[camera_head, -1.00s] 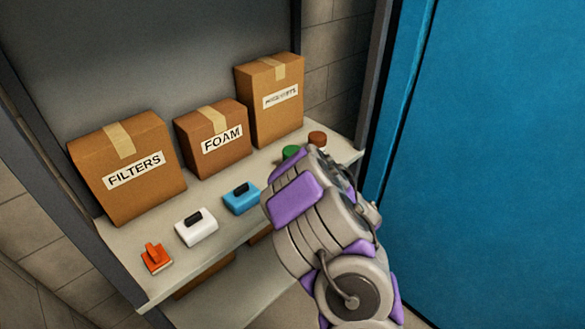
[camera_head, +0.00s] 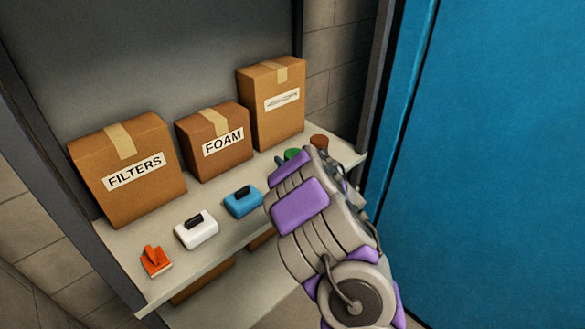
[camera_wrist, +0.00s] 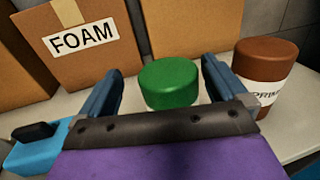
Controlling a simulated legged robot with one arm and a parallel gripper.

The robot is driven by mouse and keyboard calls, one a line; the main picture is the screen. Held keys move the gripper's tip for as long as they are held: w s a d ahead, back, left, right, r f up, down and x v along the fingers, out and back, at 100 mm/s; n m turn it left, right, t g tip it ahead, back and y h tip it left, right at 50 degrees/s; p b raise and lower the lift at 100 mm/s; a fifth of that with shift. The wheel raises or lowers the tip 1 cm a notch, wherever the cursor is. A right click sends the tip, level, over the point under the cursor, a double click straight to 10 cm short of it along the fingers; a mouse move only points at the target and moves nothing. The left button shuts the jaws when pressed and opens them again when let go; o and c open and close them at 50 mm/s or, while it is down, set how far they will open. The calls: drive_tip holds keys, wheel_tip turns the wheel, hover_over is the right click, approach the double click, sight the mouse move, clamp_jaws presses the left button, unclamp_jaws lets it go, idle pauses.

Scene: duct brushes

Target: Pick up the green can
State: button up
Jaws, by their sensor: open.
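The green can (camera_wrist: 169,83) stands on the shelf in the wrist view, between and beyond the two fingers of my gripper (camera_wrist: 161,88). Its lower part is hidden behind the gripper's dark front edge. I cannot tell whether the fingers touch it. In the head view only a bit of the green can's top (camera_head: 292,154) shows behind my arm. My gripper is open, with one blue finger on each side of the can. In the head view the arm hides most of the gripper.
A brown can (camera_wrist: 264,73) stands close right of the green can. Boxes FILTERS (camera_head: 128,195), FOAM (camera_head: 214,160) and a taller one (camera_head: 275,120) line the back. A blue panel (camera_head: 490,150) stands right.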

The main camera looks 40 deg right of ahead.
sight(290, 151)
drive_tip(key=shift+w+d, duration=0.45)
drive_tip(key=shift+w, duration=0.45)
drive_tip(key=shift+w+d, duration=0.4)
drive_tip(key=shift+w, duration=0.45)
drive_tip(key=shift+a+r, duration=0.1)
drive_tip(key=shift+a, duration=0.3)
drive_tip(key=shift+c, duration=0.7)
drive_tip(key=shift+d, duration=0.3)
drive_tip(key=c, duration=0.8)
drive_tip(key=shift+a, duration=0.1)
drive_tip(key=c, duration=0.8)
